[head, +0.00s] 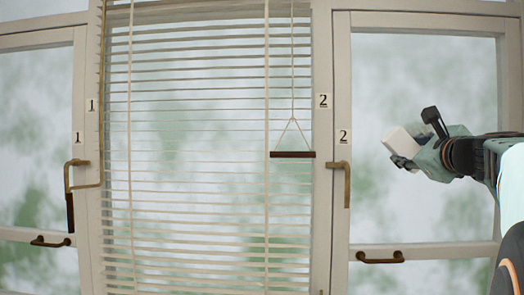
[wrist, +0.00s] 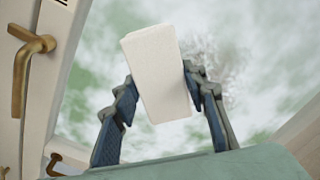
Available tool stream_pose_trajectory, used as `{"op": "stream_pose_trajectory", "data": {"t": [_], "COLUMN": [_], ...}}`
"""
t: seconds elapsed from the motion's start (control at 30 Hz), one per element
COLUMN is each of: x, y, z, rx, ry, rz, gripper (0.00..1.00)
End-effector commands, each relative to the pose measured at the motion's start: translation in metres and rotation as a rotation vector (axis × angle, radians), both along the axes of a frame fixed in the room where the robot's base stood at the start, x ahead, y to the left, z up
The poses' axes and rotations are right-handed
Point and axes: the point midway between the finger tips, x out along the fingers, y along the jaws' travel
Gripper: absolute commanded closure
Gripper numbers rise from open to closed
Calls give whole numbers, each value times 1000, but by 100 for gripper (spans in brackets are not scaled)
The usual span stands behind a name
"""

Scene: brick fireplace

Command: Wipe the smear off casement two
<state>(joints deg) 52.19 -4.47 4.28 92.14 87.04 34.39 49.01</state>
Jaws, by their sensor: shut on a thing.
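Casement two (head: 342,225) is the right-hand window with a white frame, marked by a "2" label (head: 343,137). My gripper (head: 408,153) is in front of its upper pane, shut on a white block-shaped wiping pad (head: 401,142). In the wrist view the pad (wrist: 157,75) sits between the two fingers, tilted, in front of the glass. A whitish, speckled smear (wrist: 208,60) shows on the glass just right of the pad in the wrist view. In the head view I cannot make out the smear. Whether the pad touches the glass I cannot tell.
A brass handle (head: 346,180) is on casement two's left stile, with a brass pull (head: 380,257) on its lower rail. A slatted blind (head: 195,120) covers the middle window, and a cord with a dark bar (head: 293,154) hangs there. Casement one (head: 82,205) is at left.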

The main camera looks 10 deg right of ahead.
Motion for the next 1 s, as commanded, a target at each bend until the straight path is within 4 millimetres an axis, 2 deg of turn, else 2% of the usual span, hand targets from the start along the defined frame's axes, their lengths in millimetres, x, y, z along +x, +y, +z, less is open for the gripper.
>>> {"op": "stream_pose_trajectory", "data": {"t": [0.73, 1.0], "x": [13, 8], "y": [-4, -20], "z": [0, -1], "rx": [0, 1], "ry": [0, 0], "rz": [0, -1], "gripper": [80, 80]}}
